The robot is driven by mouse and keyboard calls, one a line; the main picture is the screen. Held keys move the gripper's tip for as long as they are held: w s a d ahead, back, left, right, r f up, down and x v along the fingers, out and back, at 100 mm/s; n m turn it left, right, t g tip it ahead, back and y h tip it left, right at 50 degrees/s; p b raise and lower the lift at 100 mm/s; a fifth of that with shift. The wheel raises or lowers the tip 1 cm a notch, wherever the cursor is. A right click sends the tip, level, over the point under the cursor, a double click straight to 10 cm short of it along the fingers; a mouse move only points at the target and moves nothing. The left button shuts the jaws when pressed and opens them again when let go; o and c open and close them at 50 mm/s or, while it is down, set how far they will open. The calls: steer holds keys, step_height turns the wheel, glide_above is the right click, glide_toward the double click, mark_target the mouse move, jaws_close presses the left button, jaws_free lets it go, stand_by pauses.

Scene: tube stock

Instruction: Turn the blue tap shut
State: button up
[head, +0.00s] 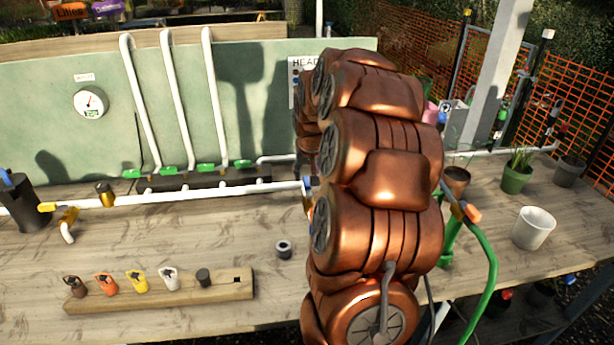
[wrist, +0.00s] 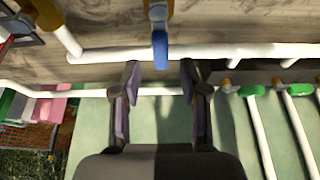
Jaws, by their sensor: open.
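The blue tap's handle (wrist: 160,50) shows in the wrist view, hanging down the picture from its brass body at the top edge. It lies along the picture's upright direction, across the white pipe (wrist: 110,54). My gripper (wrist: 160,75) is open, with one finger on each side of the handle's line. The handle's tip is at about the level of the fingertips, with a gap on both sides; I cannot tell the depth between them. In the head view my copper arm hides my gripper and most of the tap.
A white pipe (head: 210,193) runs along the wooden bench before a green board (head: 255,100). Several green-handled valves sit on the manifold behind it. A wooden rack (head: 160,295) with several coloured tap parts lies in front. A white pot (head: 533,228) and green hose (head: 490,275) are at right.

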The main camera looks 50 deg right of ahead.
mark_target(307, 180)
steer(key=shift+p+x, duration=0.3)
steer(key=shift+x, duration=1.3)
steer(key=shift+c, duration=0.2)
jaws_close()
